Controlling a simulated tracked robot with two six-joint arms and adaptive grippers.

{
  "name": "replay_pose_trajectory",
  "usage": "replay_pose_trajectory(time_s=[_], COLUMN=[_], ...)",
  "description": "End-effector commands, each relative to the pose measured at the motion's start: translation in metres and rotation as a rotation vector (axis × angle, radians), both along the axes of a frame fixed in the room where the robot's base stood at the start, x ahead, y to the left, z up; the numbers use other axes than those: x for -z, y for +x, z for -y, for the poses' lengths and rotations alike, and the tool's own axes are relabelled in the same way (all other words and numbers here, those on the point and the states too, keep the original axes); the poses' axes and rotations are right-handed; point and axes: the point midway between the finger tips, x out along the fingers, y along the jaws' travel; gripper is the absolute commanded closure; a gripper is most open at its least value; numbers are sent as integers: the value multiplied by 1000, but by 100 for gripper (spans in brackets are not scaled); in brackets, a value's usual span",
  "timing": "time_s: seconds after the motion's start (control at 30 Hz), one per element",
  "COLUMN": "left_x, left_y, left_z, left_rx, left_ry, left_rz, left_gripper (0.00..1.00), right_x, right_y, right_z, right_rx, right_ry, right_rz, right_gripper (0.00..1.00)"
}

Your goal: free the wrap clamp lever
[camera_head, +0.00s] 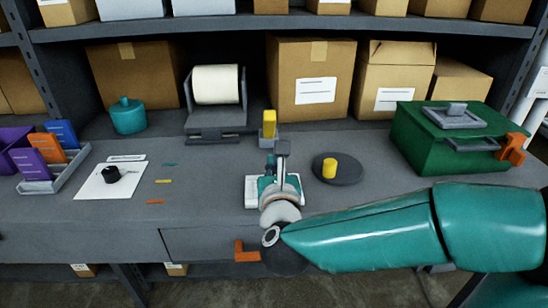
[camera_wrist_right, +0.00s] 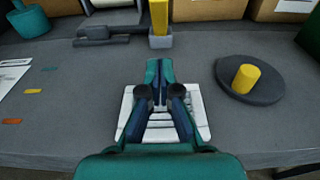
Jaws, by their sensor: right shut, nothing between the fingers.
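A yellow upright piece (camera_head: 270,120) stands in a small grey block (camera_head: 269,140) on the bench, and it also shows at the top of the right wrist view (camera_wrist_right: 158,15). It may be the clamp lever, but I cannot tell for sure. My right gripper (camera_head: 271,164) is low over a white slatted plate (camera_head: 251,190), short of the grey block. In the right wrist view its teal fingers (camera_wrist_right: 152,66) are together and empty, pointing toward the block. The gripper and arm hide part of the plate. My left gripper is out of view.
A dark round disc (camera_head: 348,174) with a yellow peg (camera_head: 329,167) lies to the right. A green case (camera_head: 420,140) with an orange latch (camera_head: 513,148) stands farther right. A white roll (camera_head: 216,84) sits in its holder behind. Small coloured strips lie left on mostly clear bench.

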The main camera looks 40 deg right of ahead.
Motion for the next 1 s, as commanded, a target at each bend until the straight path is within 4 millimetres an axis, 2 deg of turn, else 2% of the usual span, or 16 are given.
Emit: replay_pose_trajectory(time_s=[0.4,0.5,0.7,1.0], left_x=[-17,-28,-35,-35], left_y=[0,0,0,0], left_z=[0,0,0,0], left_rx=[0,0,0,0], left_ry=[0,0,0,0], left_rz=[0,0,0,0], left_gripper=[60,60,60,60], right_x=[10,-5,-14,-14], right_y=[69,80,92,94], right_z=[45,51,58,60], right_rx=[6,3,2,2], right_ry=[-1,-1,-1,-1], right_rz=[-5,-2,-1,-1], right_gripper=[100,100,100,100])
